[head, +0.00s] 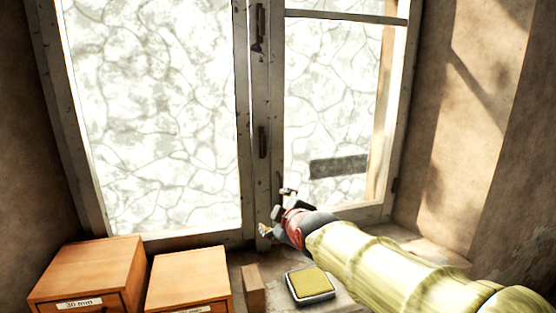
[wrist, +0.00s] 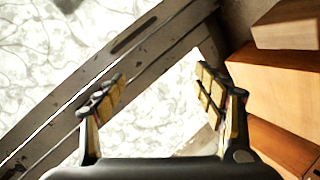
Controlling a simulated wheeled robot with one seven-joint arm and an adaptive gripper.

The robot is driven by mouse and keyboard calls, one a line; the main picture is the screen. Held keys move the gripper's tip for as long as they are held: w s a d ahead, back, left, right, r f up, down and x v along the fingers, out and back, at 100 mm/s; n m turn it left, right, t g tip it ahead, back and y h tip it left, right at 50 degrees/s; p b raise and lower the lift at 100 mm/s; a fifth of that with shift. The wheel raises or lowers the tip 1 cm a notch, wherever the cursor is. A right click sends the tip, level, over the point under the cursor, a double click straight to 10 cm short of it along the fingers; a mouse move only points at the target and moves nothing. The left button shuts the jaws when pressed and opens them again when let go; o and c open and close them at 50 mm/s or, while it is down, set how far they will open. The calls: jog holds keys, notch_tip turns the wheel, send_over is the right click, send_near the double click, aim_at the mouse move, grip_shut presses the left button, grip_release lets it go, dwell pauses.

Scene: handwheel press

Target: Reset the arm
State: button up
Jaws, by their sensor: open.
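My gripper (head: 276,212) is at the end of my yellow-sleeved arm, which reaches in from the lower right in the head view. It is in front of the window's middle post, above the sill. In the wrist view my gripper (wrist: 157,95) shows its two padded fingers spread wide, with nothing between them. The window (head: 155,110) fills the background, and its frame (wrist: 120,65) runs diagonally behind the fingers in the wrist view. No handwheel or press is visible in either view.
Two wooden boxes (head: 88,272) (head: 190,277), one labelled "30 mm", stand at lower left. A small wooden block (head: 252,288) and a yellow-topped pad (head: 310,282) sit on the sill below my gripper. Wooden boxes (wrist: 275,85) are at right in the wrist view. A wall (head: 500,130) stands at right.

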jog(key=s+d+f+m+g+h+b, duration=0.1)
jog(key=s+d+f+m, duration=0.4)
jog(key=s, duration=0.7)
jog(key=s+d+f+m+g+h+b, duration=0.1)
jog(key=s+d+f+m+g+b, duration=0.2)
jog(key=s+d+f, duration=0.5)
jog(key=s+d+f+m+g+h+b, duration=0.2)
jog(key=s+d+f+m, duration=0.4)
jog(key=s, duration=1)
notch_tip(320, 180, down, 2)
jog(key=shift+d+m+g, duration=0.3)
jog(key=shift+m+g, duration=0.1)
jog(key=shift+g, duration=0.3)
jog(key=shift+c, duration=1.1)
